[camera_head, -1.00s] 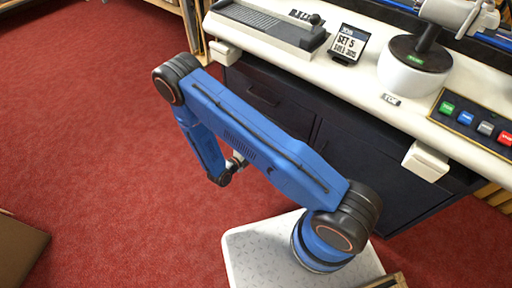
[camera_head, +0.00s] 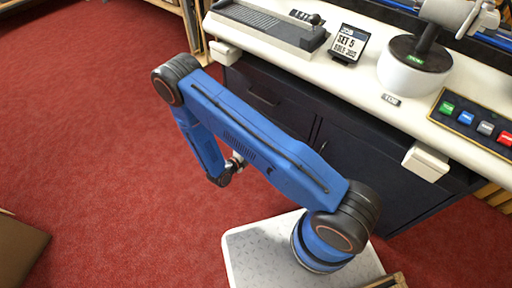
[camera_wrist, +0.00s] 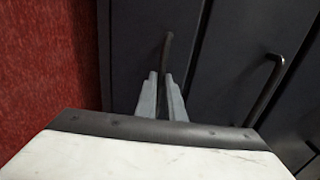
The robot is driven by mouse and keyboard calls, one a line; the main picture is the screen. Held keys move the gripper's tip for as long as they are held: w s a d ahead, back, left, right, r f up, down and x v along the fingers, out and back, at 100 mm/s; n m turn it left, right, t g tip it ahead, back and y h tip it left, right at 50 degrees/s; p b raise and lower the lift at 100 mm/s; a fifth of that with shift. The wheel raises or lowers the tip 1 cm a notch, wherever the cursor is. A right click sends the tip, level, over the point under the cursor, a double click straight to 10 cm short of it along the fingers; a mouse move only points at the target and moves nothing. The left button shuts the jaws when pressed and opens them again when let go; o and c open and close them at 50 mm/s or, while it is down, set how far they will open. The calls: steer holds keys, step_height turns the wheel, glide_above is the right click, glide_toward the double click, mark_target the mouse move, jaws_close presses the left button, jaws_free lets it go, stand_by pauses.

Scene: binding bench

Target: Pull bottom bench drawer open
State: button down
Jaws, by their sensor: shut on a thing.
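The dark bench cabinet (camera_head: 375,180) stands under the white bench top. Its upper drawer handle (camera_head: 262,97) shows in the head view, but my blue arm hides most of the lower drawer front. In the wrist view, my gripper (camera_wrist: 161,82) is shut on a dark bar handle (camera_wrist: 167,48) on a dark drawer front (camera_wrist: 132,45). The handle's near end is hidden between the fingers. A second bar handle (camera_wrist: 265,92) is to the right, apart from the fingers. I cannot tell whether the gripped drawer stands out from the cabinet.
Red carpet (camera_head: 90,130) lies clear to the left of the cabinet. A brown box (camera_head: 20,255) is at the lower left.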

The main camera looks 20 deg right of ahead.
steer(key=f+v, duration=0.3)
steer(key=v, duration=1.2)
steer(key=a+f+v, duration=0.1)
steer(key=f+v, duration=0.2)
steer(key=v, duration=1.3)
steer(key=shift+s+a, duration=0.25)
steer(key=shift+s, duration=0.2)
steer(key=shift+f, duration=0.15)
steer(key=c, duration=1.9)
jaws_free()
steer(key=shift+o, duration=0.2)
steer(key=v, duration=1.7)
steer(key=shift+a, duration=0.2)
